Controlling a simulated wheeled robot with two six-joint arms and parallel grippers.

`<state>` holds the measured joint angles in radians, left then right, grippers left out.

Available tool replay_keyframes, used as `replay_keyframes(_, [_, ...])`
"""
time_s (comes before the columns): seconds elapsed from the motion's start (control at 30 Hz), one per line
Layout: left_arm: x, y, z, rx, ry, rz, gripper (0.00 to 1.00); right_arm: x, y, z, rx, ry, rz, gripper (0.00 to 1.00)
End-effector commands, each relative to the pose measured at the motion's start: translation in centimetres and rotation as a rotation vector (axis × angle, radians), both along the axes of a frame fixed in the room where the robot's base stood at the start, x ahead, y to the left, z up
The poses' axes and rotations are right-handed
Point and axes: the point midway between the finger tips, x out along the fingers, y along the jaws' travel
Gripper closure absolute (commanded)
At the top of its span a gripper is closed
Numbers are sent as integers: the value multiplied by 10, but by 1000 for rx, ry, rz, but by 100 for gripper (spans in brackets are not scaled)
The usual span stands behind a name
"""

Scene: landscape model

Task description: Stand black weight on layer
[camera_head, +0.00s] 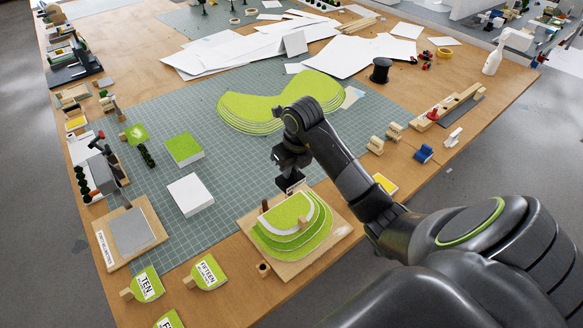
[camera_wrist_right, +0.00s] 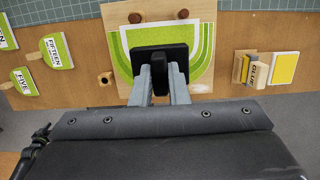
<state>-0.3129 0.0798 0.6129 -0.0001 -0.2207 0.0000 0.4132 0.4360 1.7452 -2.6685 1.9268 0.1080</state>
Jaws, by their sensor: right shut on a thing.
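My right gripper (camera_head: 290,176) points down over the back part of the layered green model. In the right wrist view its two fingers (camera_wrist_right: 159,84) are closed around the upright grip of the black weight (camera_wrist_right: 146,54), whose flat dark base shows beyond them. In the head view the weight is mostly hidden by the gripper. The stacked green layers with white edges (camera_head: 288,240) lie on a wooden board (camera_head: 338,212). In the wrist view the weight overlaps the top layer (camera_wrist_right: 198,66); I cannot tell whether it touches. My left gripper is not in view.
Two brown pegs (camera_wrist_right: 182,14) stand at the board's far side. A small wooden block with a hole (camera_head: 263,268) is beside the board. Label cards, including FIFTEEN (camera_head: 208,271), lie to the left. The green cutting mat (camera_head: 235,165) has clear room. A yellow pad (camera_head: 385,184) lies to the right.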

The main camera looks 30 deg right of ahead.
Motion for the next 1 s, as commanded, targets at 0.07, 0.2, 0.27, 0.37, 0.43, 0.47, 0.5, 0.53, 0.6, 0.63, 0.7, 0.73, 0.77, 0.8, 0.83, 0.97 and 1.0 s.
replay_keyframes(0.07, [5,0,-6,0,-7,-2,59,1,0,-4,-1,-3,1,100])
replay_keyframes(0.2, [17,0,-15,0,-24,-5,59,1,0,-15,-1,-3,1,100])
replay_keyframes(0.27, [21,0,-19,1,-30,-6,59,1,0,-20,0,-3,1,100])
replay_keyframes(0.37, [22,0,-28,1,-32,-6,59,1,0,-30,0,-3,0,100])
replay_keyframes(0.43, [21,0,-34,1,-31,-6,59,1,0,-37,0,-3,0,100])
replay_keyframes(0.47, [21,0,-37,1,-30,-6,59,1,0,-39,0,-3,0,100])
replay_keyframes(0.5, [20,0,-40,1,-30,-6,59,1,0,-43,0,-3,0,100])
replay_keyframes(0.53, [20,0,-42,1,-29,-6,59,1,0,-46,0,-3,0,100])
replay_keyframes(0.6, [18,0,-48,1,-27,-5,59,1,0,-52,0,-3,0,100])
replay_keyframes(0.63, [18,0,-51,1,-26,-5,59,1,0,-55,0,-3,0,100])
replay_keyframes(0.7, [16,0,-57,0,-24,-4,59,1,0,-62,0,-3,0,100])
replay_keyframes(0.73, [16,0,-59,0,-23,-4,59,1,0,-64,0,-3,0,100])
replay_keyframes(0.77, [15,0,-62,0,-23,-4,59,1,0,-67,0,-3,0,100])
replay_keyframes(0.8, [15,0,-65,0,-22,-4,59,1,0,-71,0,-3,0,100])
replay_keyframes(0.83, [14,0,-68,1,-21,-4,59,1,0,-74,0,-3,0,100])
replay_keyframes(0.97, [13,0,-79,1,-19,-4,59,0,0,-86,0,-3,0,100])
replay_keyframes(1.0, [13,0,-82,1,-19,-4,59,0,0,-89,0,-3,0,100])
